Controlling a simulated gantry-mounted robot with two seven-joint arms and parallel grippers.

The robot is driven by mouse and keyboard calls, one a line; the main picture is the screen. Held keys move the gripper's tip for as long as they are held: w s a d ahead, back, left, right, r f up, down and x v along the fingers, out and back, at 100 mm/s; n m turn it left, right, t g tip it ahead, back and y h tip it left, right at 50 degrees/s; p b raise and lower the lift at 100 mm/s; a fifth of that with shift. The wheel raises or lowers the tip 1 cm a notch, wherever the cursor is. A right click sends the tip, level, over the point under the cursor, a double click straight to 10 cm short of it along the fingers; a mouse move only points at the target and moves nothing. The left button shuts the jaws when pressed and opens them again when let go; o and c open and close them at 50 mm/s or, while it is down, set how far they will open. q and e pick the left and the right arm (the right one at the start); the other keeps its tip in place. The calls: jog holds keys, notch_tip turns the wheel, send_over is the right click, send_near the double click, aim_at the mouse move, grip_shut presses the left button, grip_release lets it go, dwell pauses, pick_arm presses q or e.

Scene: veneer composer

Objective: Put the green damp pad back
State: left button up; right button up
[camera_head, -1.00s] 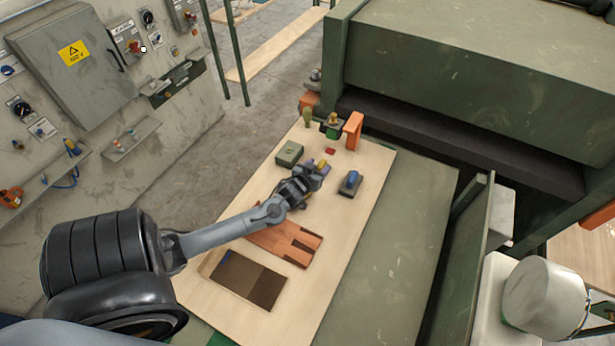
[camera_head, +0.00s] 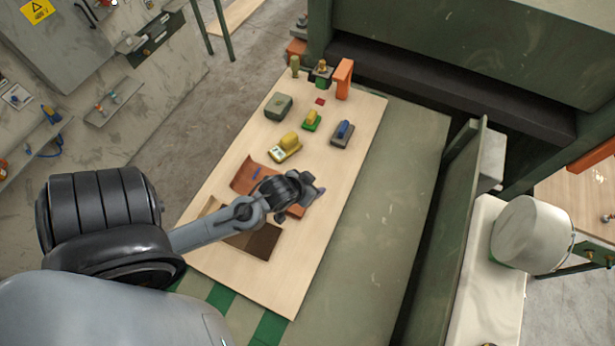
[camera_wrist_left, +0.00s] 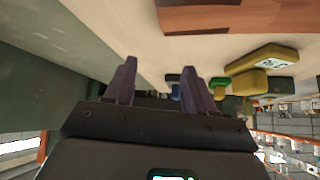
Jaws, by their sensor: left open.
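A small green block with a yellow top (camera_head: 311,120), which looks like the green damp pad, stands on the pale wooden board (camera_head: 340,185). It also shows as a green shape in the left wrist view (camera_wrist_left: 218,84), beyond the fingers. My left gripper (camera_head: 315,190) is open and empty, nearer the front than the green block and above the reddish-brown veneer pieces (camera_head: 243,178). Its two spread fingers show in the left wrist view (camera_wrist_left: 160,85) with nothing between them. My right gripper is not in view.
Near the block are a yellow meter (camera_head: 285,149), a blue-topped grey block (camera_head: 342,132), a grey-green box (camera_head: 278,106) and a small red patch (camera_head: 320,101). An orange upright (camera_head: 344,78) stands at the back.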

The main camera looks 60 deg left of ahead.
pick_arm(q)
jog(key=s+d+r+m+g+h, duration=0.1)
jog(key=s+d+m+g, duration=0.1)
jog(key=s+d, duration=0.2)
jog(key=s+d+r+m+g+h, duration=0.1)
jog(key=s+d+r+m, duration=0.1)
jog(key=d, duration=0.6)
jog(key=shift+s+d+r+m+g+h, duration=0.15)
jog(key=shift+s+m+g+h, duration=0.3)
jog(key=shift+s, duration=0.6)
notch_tip(320, 180, up, 5)
jog(key=p, duration=0.5)
